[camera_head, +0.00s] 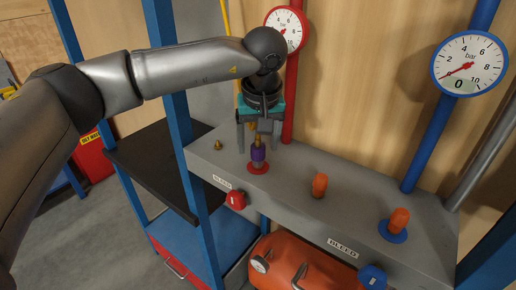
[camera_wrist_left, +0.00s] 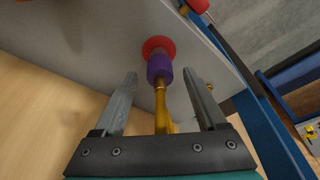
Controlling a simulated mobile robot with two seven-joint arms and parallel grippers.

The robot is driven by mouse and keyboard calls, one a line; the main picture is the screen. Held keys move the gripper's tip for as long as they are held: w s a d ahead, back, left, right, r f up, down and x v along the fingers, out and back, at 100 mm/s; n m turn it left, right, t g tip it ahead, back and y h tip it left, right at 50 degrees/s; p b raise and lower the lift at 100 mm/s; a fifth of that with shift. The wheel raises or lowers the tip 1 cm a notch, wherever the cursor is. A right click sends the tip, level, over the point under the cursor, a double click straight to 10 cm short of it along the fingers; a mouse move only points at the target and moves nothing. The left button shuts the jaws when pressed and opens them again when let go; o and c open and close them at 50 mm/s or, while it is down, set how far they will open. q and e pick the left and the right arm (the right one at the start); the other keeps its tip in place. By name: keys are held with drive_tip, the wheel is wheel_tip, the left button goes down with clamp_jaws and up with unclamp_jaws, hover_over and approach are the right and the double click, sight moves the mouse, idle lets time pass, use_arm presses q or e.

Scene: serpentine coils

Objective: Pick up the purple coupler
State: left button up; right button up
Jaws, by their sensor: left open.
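The purple coupler (camera_head: 258,155) stands upright on a red ring (camera_head: 258,168) at the left part of the grey bench top. A brass stem rises from it. My left gripper (camera_head: 259,146) is open above and around the brass stem, pointing down. In the left wrist view the purple coupler (camera_wrist_left: 160,68) sits just beyond the fingertips, on the red ring (camera_wrist_left: 158,46), between the two fingers (camera_wrist_left: 160,78). The fingers appear apart from it. My right gripper is in neither view.
Orange-capped fittings (camera_head: 319,185) (camera_head: 398,220) stand to the right on the grey bench (camera_head: 290,205). A small brass fitting (camera_head: 218,145) is at left. Red (camera_head: 236,200) and blue (camera_head: 372,277) knobs project from the front. Gauges (camera_head: 468,64) and a blue post (camera_head: 188,130) stand nearby.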

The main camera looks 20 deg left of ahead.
use_arm(q)
drive_tip(key=shift+w+a+f, duration=0.1)
drive_tip(key=shift+w+f, duration=0.05)
drive_tip(key=shift+f, duration=0.4)
clamp_jaws()
